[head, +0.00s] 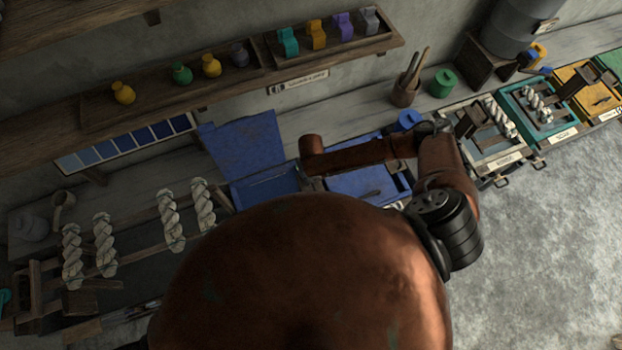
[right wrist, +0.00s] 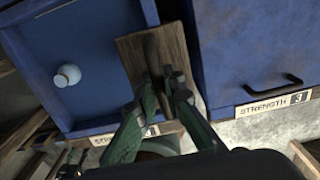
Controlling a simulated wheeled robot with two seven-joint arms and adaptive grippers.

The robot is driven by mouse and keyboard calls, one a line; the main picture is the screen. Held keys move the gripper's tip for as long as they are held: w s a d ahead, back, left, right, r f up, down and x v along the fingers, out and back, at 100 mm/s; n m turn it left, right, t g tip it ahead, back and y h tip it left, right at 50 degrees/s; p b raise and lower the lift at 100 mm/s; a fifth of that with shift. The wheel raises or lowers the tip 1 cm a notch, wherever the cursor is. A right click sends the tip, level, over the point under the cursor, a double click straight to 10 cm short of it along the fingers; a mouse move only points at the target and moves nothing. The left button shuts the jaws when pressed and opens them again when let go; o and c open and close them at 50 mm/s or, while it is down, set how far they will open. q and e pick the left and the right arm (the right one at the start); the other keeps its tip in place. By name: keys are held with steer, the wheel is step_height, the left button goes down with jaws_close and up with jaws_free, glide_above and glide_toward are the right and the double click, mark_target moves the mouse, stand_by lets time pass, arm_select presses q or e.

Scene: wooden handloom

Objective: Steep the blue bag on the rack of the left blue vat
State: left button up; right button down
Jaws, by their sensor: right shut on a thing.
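The left blue vat (head: 262,190) stands left of a second blue vat in the head view. In the right wrist view, the left blue vat (right wrist: 98,122) fills the upper left. A small pale blue, round thing (right wrist: 67,75) with a short neck lies inside its frame; I cannot tell whether it is the blue bag. My right gripper (right wrist: 166,88) is shut on a dark handle on a wooden board (right wrist: 135,62) at the vat's right side. The fingers hide part of the handle. In the head view my right gripper is hidden behind my arm. My left gripper is out of view.
The second blue vat (right wrist: 245,45) has a dark front handle and a "STRENGTH 3" label. Twisted white skeins (head: 168,215) hang on a wooden frame at the left. Shelves with jars and coloured bags (head: 315,34) run along the wall. The grey floor at right is clear.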

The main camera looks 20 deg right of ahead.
step_height(320, 180, up, 7)
steer(key=p, duration=0.6)
steer(key=shift+r, duration=1.25)
steer(key=c, duration=0.8)
jaws_free()
steer(key=shift+r, duration=3.45)
